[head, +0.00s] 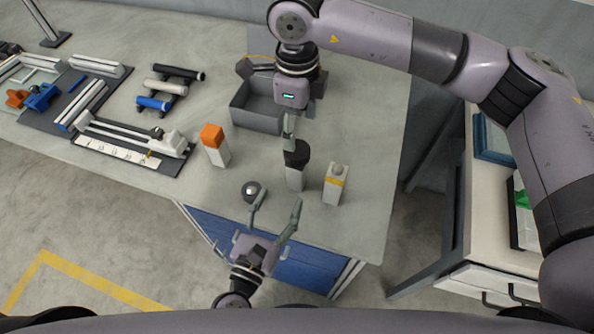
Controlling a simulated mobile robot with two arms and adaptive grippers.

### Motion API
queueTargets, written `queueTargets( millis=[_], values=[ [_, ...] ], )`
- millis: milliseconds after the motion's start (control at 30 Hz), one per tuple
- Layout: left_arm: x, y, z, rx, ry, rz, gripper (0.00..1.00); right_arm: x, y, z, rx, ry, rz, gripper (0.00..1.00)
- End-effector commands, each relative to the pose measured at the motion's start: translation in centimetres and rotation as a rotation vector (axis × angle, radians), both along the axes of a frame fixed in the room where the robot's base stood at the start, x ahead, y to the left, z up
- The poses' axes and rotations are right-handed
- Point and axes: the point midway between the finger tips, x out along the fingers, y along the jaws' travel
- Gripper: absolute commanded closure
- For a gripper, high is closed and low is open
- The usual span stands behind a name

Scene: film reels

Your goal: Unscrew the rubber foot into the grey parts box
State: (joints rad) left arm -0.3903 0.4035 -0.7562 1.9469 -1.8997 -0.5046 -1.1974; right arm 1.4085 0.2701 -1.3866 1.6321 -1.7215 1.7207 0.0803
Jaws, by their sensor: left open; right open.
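My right gripper (290,138) points down just behind and above the black cap. Its fingers are seen nearly edge-on; it is open, and I cannot tell if it touches the cap. The grey parts box (254,122) stands open behind the post, partly hidden by my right arm. My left gripper (275,205) is open and empty at the front edge, its left finger close to a small dark round piece with a shiny top (251,191).
An orange-capped white block (215,146) stands to the left, and a white block with a yellow band (335,184) to the right. Rollers (167,86) and a fixture with a pale strip (125,142) lie further left. A side cabinet (492,225) stands right.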

Motion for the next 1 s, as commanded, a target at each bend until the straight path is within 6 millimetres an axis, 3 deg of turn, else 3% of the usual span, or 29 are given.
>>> queueTargets(
  millis=[300,500,700,1000],
  values=[
    [6.2,-2.3,0.1,-0.004,-0.002,0.004,0.43,0.0,0.0,0.0,0.002,0.002,0.001,0.37],
    [9.0,-3.4,0.1,-0.002,-0.002,0.002,0.43,0.0,0.1,0.0,0.003,0.001,0.001,0.37],
    [10.3,-3.9,0.0,-0.002,0.001,0.001,0.43,0.0,0.1,0.0,0.003,0.001,0.001,0.37],
    [10.5,-3.9,0.0,-0.001,0.001,0.001,0.43,0.0,0.1,0.0,0.003,0.001,0.001,0.37]
  ],
)
